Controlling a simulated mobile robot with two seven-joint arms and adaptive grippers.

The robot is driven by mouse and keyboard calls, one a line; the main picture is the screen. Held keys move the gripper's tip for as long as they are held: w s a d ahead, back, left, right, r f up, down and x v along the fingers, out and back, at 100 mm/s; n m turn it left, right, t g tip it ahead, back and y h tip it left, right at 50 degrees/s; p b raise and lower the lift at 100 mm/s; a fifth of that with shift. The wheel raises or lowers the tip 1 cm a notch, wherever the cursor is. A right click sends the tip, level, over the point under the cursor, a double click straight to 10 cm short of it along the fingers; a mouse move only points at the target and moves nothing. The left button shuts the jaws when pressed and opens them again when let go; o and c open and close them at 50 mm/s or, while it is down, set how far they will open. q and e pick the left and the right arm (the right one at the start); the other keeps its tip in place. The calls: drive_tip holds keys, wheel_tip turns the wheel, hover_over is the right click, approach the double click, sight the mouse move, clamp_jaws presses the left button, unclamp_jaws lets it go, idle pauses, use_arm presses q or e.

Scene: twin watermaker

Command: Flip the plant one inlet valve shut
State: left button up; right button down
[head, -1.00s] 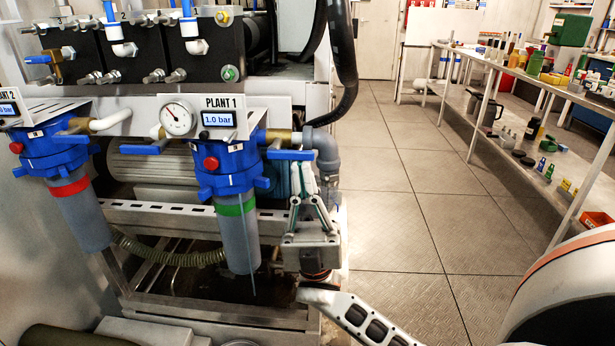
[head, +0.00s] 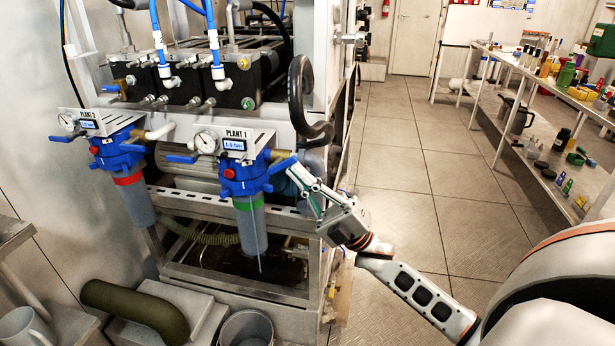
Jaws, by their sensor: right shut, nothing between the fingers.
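The plant one filter (head: 242,180) has a blue head, green band and grey bowl, below the PLANT 1 sign (head: 240,134). A blue lever (head: 181,158) sticks out on its left side. The frames do not label which is the inlet. My right gripper (head: 298,175) is shut and empty, its fingertips close by the right lever's outer end. I cannot tell whether they touch. My left gripper is out of view.
The plant two filter (head: 128,170), with a red band, hangs at left. A black hose (head: 303,105) loops above my gripper. A shelf (head: 545,85) stands right; the floor between is clear.

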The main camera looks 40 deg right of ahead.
sight(297, 161)
drive_tip(key=r+g+h+p, duration=0.1)
drive_tip(key=p, duration=0.2)
drive_tip(key=r+g+h+p, duration=0.1)
drive_tip(key=g+p, duration=0.1)
drive_tip(key=p, duration=0.2)
drive_tip(key=r+g+h+p, duration=0.1)
drive_tip(key=p, duration=0.2)
drive_tip(key=shift+w+a+r+h, duration=0.2)
drive_tip(key=shift+a+h, duration=0.05)
drive_tip(key=shift+h, duration=0.05)
drive_tip(key=shift+w+a+r+p, duration=0.15)
drive_tip(key=shift+w+r+p, duration=0.05)
drive_tip(key=shift+p, duration=0.45)
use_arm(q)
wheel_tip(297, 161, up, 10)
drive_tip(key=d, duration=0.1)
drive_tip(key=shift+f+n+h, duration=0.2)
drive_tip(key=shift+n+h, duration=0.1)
use_arm(e)
drive_tip(key=shift+f+g, duration=0.2)
drive_tip(key=shift+g, duration=0.1)
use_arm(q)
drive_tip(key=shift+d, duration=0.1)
use_arm(e)
drive_tip(key=shift+f, duration=0.1)
